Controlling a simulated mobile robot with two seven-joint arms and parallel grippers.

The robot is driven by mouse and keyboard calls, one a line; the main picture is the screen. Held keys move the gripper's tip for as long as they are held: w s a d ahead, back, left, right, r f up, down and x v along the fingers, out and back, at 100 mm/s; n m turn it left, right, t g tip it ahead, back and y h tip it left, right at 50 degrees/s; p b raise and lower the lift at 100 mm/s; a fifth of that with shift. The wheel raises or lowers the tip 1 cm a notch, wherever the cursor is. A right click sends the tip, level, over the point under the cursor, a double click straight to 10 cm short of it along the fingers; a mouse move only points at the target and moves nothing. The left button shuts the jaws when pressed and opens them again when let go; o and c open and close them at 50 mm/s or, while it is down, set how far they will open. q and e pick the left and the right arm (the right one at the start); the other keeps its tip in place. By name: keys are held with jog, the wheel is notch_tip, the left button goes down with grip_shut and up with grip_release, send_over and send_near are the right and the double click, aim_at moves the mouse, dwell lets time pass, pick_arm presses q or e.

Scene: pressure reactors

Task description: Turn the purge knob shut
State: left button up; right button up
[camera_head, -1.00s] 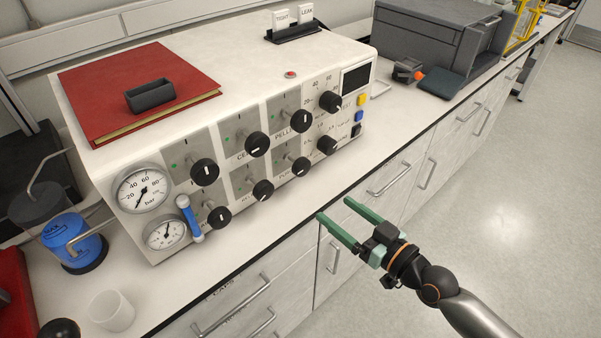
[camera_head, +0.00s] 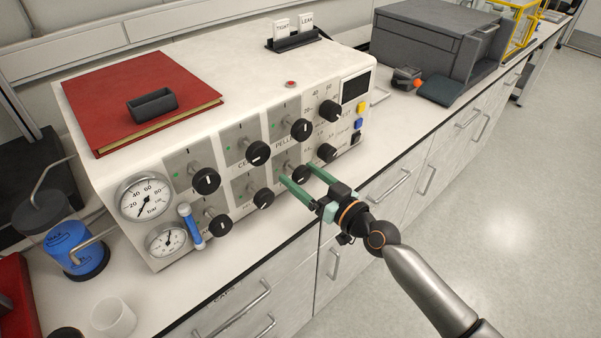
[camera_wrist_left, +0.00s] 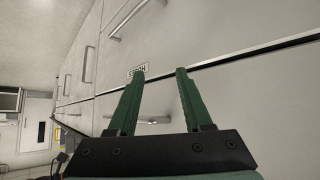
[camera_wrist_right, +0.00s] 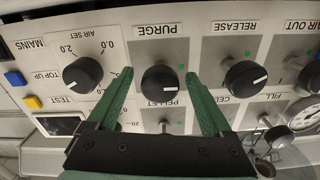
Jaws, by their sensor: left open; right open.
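The purge knob (camera_wrist_right: 160,80) is black and round, under the label PURGE in the right wrist view. Its white pointer line lies about level in that picture. In the head view the purge knob (camera_head: 302,175) is in the lower row of the white panel. My right gripper (camera_head: 297,174) is open, its green fingers reaching to either side of this knob. In the right wrist view a gap shows between the knob and each finger. My left gripper (camera_wrist_left: 161,72) is open and empty, facing white drawer fronts, and is outside the head view.
The air set knob (camera_wrist_right: 83,73) and the release knob (camera_wrist_right: 245,78) flank the purge knob closely. A red binder (camera_head: 130,85) lies on the reactor cabinet. A blue bottle (camera_head: 75,245) and white cup (camera_head: 113,317) stand at left. The floor at right is clear.

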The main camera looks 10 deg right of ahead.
jog(key=shift+w+a, duration=0.25)
jog(key=shift+w, duration=0.1)
grip_shut()
dwell(0.6)
